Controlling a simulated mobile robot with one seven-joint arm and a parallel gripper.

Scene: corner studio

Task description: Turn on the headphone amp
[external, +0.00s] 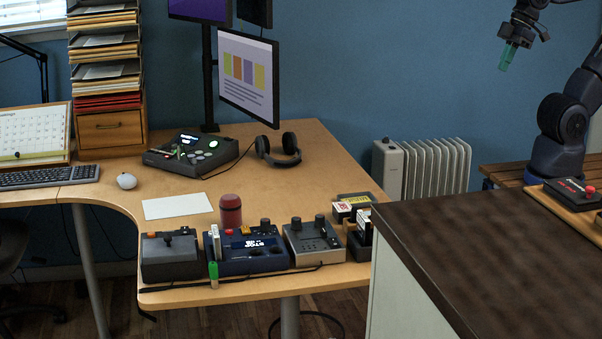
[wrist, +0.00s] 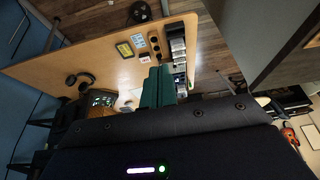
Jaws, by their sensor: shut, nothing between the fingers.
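Several desk devices could be the headphone amp, and I cannot tell which one it is. A dark console with a lit display (external: 190,153) sits beside black headphones (external: 279,149) at the desk's back. My gripper (external: 506,61), with green fingers, is shut and empty, high at the upper right, far from all of these. Its fingers also show in the wrist view (wrist: 157,88).
A dark-topped counter (external: 480,250) stands at the front right, between my arm and the desk's right side. A white radiator (external: 430,168) is behind it. Monitors (external: 249,80) rise above the desk.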

